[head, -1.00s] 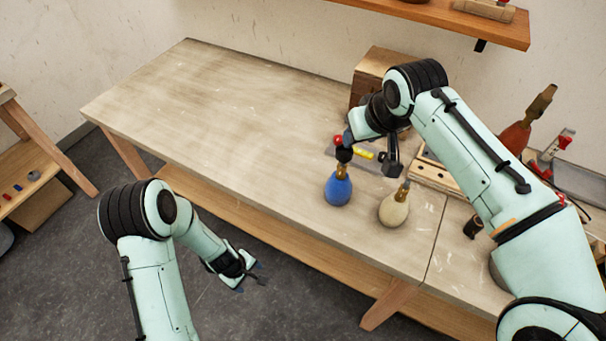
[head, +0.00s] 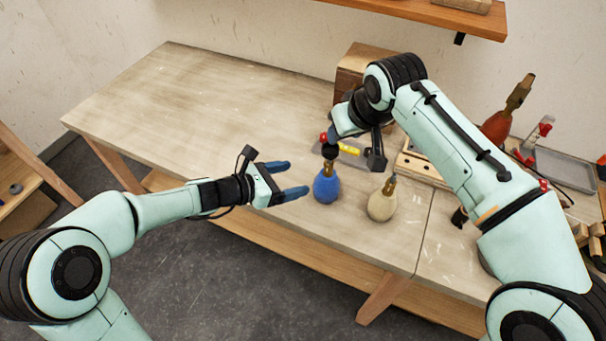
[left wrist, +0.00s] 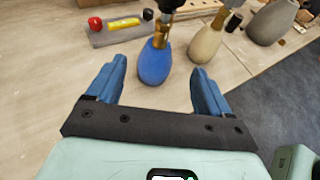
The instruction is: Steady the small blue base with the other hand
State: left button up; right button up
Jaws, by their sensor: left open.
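The small blue base (head: 326,188) stands upright on the workbench with a brass neck on top. My left gripper (head: 298,178) is open and empty, just left of the base, with its blue fingers pointing at it. In the left wrist view the blue base (left wrist: 154,66) shows ahead, between the lines of the two fingers and apart from them. My right gripper (head: 334,132) is above the base, with a black socket (head: 330,151) at its fingertips. The socket sits at the top of the brass neck; its exact contact is too small to tell.
A cream base (head: 382,206) stands close to the right of the blue one, and a grey base (left wrist: 272,22) farther right. A grey tray (head: 357,157) with red and yellow parts lies behind. The left half of the workbench (head: 190,105) is clear.

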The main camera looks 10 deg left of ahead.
aim_at(324, 172)
pick_arm(q)
jog(key=x, duration=1.3)
jog(key=shift+a+f, duration=0.1)
jog(key=shift+f, duration=0.05)
jog(key=shift+c, duration=0.3)
grip_shut()
jog(key=c, duration=0.9)
grip_release()
jog(key=shift+c, duration=1)
